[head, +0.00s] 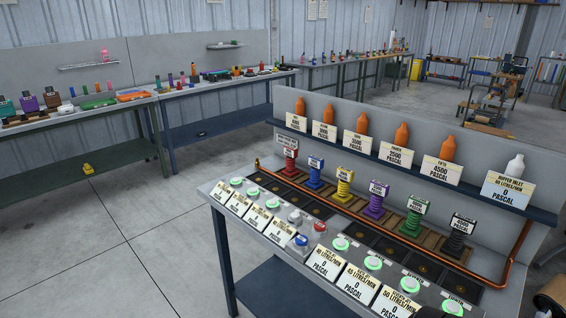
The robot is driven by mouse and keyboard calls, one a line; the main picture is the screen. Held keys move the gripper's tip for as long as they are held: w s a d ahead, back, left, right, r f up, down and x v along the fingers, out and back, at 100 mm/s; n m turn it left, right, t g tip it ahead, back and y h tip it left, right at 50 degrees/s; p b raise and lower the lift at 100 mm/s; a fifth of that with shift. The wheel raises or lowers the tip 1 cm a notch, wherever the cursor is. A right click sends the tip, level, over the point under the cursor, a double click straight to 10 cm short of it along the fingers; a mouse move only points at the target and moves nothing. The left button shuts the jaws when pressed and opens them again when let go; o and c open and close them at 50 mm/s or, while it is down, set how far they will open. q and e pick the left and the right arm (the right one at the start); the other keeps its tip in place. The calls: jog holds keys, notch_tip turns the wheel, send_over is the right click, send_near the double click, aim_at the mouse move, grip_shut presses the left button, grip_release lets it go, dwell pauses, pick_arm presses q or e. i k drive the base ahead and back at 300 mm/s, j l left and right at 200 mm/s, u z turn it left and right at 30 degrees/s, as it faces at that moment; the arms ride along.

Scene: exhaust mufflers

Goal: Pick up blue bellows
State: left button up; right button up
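The blue bellows (314,180) stands upright on the bench in the head view, with a label card on top. It is second from the left in a row of coloured bellows. The red bellows (290,163) is to its left and the yellow bellows (343,190) to its right. Further right stand the purple bellows (375,206), the green bellows (411,224) and the black bellows (456,244). Neither of my grippers shows in this view.
The bench (262,245) has buttons and label cards along its front. A copper pipe (395,246) runs beside the bellows. Open floor (130,260) lies to the left.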

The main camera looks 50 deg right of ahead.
aim_at(317, 164)
jog(key=i+z, duration=0.45)
jog(key=i+j+z, duration=0.3)
jog(key=i+z, duration=0.15)
jog(key=i+j+z, duration=0.9)
jog(key=k+j, duration=0.05)
